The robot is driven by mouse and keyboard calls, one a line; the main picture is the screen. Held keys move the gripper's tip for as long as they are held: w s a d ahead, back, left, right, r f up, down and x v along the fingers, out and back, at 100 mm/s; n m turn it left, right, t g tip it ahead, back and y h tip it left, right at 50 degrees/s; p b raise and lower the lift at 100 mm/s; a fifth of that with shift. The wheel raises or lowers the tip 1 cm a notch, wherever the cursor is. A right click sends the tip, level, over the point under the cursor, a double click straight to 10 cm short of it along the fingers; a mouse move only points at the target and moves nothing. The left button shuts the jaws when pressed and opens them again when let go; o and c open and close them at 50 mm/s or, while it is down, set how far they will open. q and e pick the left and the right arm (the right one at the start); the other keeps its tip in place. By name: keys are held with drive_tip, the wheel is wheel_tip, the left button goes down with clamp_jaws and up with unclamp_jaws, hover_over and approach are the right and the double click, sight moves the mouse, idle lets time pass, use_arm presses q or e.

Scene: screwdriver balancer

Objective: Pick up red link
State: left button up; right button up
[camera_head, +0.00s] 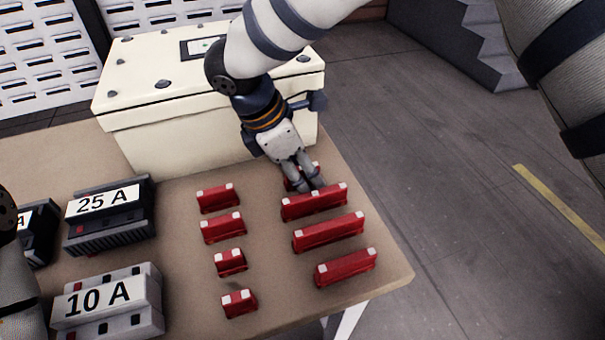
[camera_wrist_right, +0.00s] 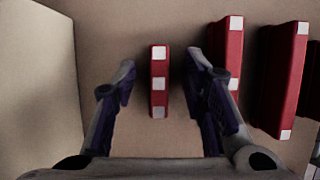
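Several red links with white squares lie in two columns on the brown table. The left column has short ones, such as the nearest link (camera_head: 239,303). The right column has longer ones, such as the front link (camera_head: 345,267). My right gripper (camera_head: 305,182) points down at the far end of the right column and partly hides the link there. In the wrist view, my right gripper (camera_wrist_right: 160,62) is open, with one finger on each side of a red link (camera_wrist_right: 159,85) and visible gaps. Its right finger is close beside the neighbouring link (camera_wrist_right: 228,52). My left gripper is not in view.
A cream box (camera_head: 210,150) stands just behind the links. A dark block marked 25 A (camera_head: 110,215) and a grey block marked 10 A (camera_head: 110,305) are on the left. The table (camera_head: 385,285) ends to the right of the links, with open floor beyond.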

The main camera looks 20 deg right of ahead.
drive_tip(key=c, duration=0.9)
